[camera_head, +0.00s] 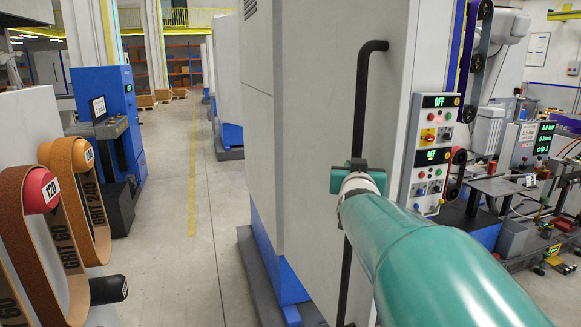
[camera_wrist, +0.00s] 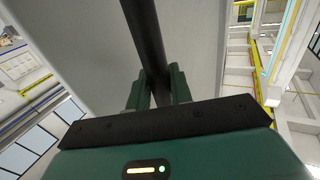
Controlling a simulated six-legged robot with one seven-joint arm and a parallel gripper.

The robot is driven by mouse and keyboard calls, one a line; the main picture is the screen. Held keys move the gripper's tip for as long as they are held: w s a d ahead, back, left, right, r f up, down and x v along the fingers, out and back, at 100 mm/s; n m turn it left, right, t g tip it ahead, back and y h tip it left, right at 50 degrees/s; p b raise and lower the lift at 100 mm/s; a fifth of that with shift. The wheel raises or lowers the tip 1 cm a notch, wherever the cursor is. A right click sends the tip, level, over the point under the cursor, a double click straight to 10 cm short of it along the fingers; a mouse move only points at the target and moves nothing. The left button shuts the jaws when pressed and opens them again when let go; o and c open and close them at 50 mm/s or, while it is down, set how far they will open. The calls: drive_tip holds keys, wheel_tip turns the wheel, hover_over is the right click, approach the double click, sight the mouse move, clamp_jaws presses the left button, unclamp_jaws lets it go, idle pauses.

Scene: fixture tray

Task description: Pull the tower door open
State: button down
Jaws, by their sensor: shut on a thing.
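The tower door (camera_head: 305,130) is a tall pale grey panel in the middle of the head view; it also fills the middle of the wrist view (camera_wrist: 88,50). A long black vertical bar handle (camera_head: 362,95) runs down its right part. My gripper (camera_head: 357,170) is at about the handle's middle height, at the end of my green arm. In the wrist view the two green fingers of my gripper (camera_wrist: 160,85) are shut on the black handle (camera_wrist: 145,35), one on each side. My arm hides part of the lower handle. Whether the door is ajar I cannot tell.
A control panel (camera_head: 432,150) with lit displays and buttons stands just right of the door. Sanding belts (camera_head: 65,215) hang at the left. A blue machine (camera_head: 115,120) stands behind them. Open floor (camera_head: 185,230) with a yellow line lies left of the tower.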

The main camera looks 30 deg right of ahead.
drive_tip(key=c, duration=1.3)
unclamp_jaws()
drive_tip(key=shift+s, duration=0.1)
